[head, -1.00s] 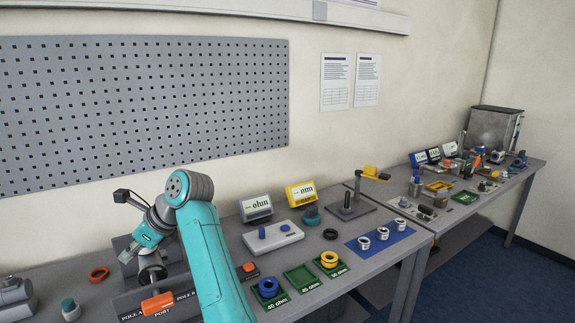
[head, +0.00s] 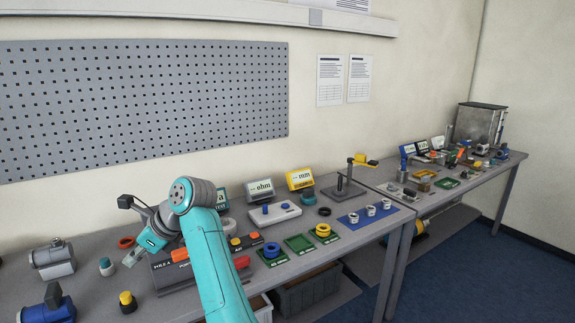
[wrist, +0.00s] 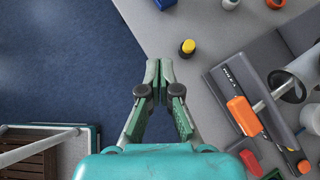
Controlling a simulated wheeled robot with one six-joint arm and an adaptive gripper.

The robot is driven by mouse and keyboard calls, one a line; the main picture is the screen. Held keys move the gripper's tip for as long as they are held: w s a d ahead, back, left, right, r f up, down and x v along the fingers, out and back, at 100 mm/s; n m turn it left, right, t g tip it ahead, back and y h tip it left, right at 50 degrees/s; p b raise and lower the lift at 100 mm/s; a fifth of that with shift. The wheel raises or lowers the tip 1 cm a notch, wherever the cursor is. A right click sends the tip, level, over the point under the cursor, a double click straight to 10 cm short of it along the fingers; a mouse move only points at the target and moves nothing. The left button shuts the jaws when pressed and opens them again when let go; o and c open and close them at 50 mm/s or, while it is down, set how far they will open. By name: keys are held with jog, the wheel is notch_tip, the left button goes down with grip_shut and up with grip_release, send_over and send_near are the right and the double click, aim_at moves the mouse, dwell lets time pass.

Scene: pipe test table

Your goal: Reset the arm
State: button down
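My teal arm rises from the bottom of the head view and bends at a grey joint above the left part of the table. My gripper (head: 132,258) is small there, pointing down-left beside the black test fixture (head: 170,276). In the wrist view my gripper (wrist: 159,72) has its two green-grey fingers brought together at the tips, with nothing visible between them. The tips appear over the grey table's edge (wrist: 140,22), with blue floor to the left. The fixture with its orange handle (wrist: 244,116) lies to the right of the fingers.
A yellow-capped black piece (head: 127,302) stands near the gripper; it also shows in the wrist view (wrist: 188,47). Blue (head: 48,308) and grey (head: 53,262) valve bodies stand farther left. Green trays (head: 299,243), displays (head: 259,190) and a blue mat (head: 368,214) lie right.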

jog(key=d+f+n+t, duration=0.1)
jog(key=d+f, duration=0.3)
jog(key=f, duration=0.4)
jog(key=d+f+t, duration=0.2)
jog(key=d+f, duration=0.3)
jog(key=f, duration=0.3)
jog(key=d+f+n+t, duration=0.1)
jog(key=d+f, duration=0.3)
jog(key=f, duration=0.5)
jog(key=s+d+f+n+t+h, duration=0.2)
jog(key=s+d+f, duration=0.4)
jog(key=d+f, duration=0.25)
jog(key=s+d+f+n+t+h, duration=0.1)
jog(key=s+d+f+t, duration=0.2)
jog(key=s+d+f, duration=0.55)
jog(key=s+d+r+n+t+h, duration=0.25)
jog(key=s+d+n, duration=0.25)
jog(key=s+d, duration=1.25)
jog(key=s+d+r+n+t+h, duration=0.1)
jog(key=s+d+r+n+h, duration=0.1)
jog(key=s+r, duration=0.6)
jog(key=s+d+r+n+t+h, duration=0.1)
jog(key=s+d+r+n+t, duration=0.1)
jog(key=s+r+n, duration=0.3)
jog(key=s+d+r, duration=0.1)
jog(key=s+r, duration=0.3)
jog(key=s, duration=0.2)
jog(key=shift+d+n+h, duration=0.2)
jog(key=shift+n+h, duration=0.1)
jog(key=shift+h, duration=0.05)
